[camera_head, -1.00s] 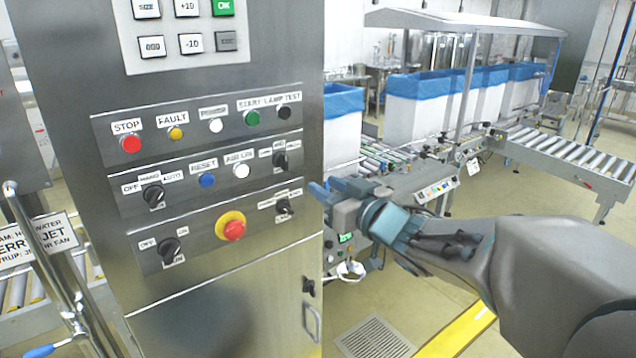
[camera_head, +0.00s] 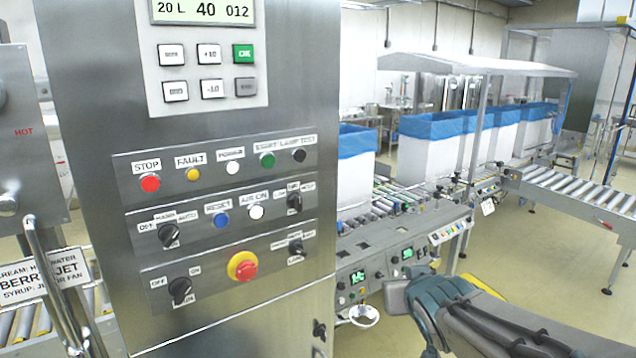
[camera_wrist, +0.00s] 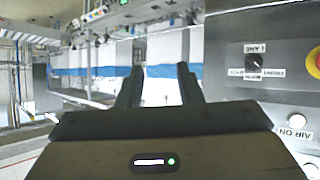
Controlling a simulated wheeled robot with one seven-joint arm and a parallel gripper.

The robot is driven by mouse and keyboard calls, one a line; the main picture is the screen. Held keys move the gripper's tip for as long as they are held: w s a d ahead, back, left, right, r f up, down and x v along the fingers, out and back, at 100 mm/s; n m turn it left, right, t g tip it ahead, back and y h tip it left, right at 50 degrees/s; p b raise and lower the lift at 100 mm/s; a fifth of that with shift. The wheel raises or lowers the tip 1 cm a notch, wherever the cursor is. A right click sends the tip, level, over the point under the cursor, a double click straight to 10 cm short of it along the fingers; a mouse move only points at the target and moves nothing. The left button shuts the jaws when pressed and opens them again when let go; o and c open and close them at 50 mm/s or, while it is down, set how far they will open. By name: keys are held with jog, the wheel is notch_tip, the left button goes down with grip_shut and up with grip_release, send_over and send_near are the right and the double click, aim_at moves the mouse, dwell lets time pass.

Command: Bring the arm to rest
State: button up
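My gripper (camera_wrist: 160,72) shows in the wrist view with its two dark fingers apart and nothing between them. In the head view my gripper (camera_head: 397,294) is at the lower right, to the right of the steel control cabinet (camera_head: 95,120) and in front of the low conveyor panel. My arm reaches in from the lower right corner. The fingers are hard to make out in the head view. No contact with the cabinet is visible.
The cabinet face carries several buttons and knobs, with a red emergency stop (camera_head: 243,267) low down. White boxes with blue liners (camera_head: 437,140) stand behind on the line. A roller conveyor (camera_head: 585,188) runs at the right. Open floor (camera_head: 545,265) lies at the lower right.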

jog(key=s+f+g, duration=0.4)
jog(key=s, duration=0.5)
jog(key=s+a+f+g, duration=0.1)
jog(key=s+f+g, duration=0.3)
jog(key=s, duration=0.4)
jog(key=shift+s+a+f+m+g, duration=0.2)
jog(key=shift+s+f+m+g, duration=0.1)
jog(key=shift+s+m+g, duration=0.1)
dwell(0.5)
